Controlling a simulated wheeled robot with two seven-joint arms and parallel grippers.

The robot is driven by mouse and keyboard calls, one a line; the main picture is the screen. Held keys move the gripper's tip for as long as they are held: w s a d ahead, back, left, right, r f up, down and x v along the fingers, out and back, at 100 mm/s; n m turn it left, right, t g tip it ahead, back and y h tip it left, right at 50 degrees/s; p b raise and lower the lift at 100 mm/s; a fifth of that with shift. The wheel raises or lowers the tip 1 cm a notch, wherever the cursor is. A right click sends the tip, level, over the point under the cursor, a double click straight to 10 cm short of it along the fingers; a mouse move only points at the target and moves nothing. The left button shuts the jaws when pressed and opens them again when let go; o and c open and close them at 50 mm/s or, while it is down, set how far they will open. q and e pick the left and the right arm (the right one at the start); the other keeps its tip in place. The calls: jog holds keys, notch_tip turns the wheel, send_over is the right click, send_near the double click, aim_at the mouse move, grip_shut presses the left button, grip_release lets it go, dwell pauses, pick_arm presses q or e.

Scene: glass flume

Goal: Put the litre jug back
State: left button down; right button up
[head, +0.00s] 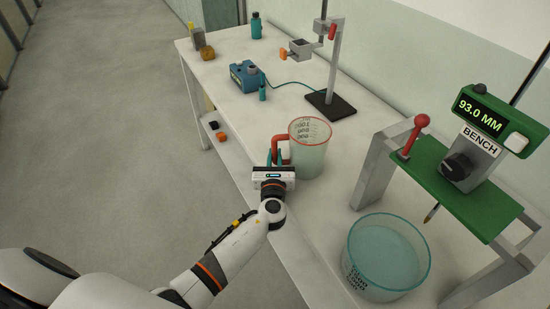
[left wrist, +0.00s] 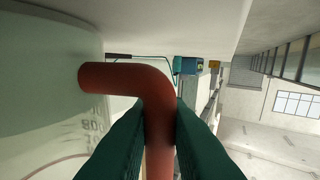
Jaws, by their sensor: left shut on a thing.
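The litre jug (head: 310,150) is a clear greenish jug with a red rim, dark markings and a red handle. It stands upright at the table's front edge side in the head view; whether its base touches the table I cannot tell. My left gripper (head: 275,160) is at the handle, on the jug's left side. In the left wrist view the dark fingers (left wrist: 160,135) close around the red handle (left wrist: 157,100), with the jug wall (left wrist: 45,90) to the left. My right gripper is not in view.
A round glass basin of water (head: 385,262) stands right of the jug, beside a green bench gauge (head: 455,190) reading 93.0 MM. A clamp stand (head: 332,103) and a blue device (head: 246,76) stand farther back on the white table (head: 290,90).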

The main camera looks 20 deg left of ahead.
pick_arm(q)
jog(key=c, duration=1.4)
grip_release()
jog(key=shift+s+r, duration=0.1)
jog(key=shift+s, duration=0.05)
jog(key=b+v, duration=0.1)
jog(key=v, duration=1)
jog(key=shift+s+d, duration=0.2)
jog(key=shift+s, duration=0.15)
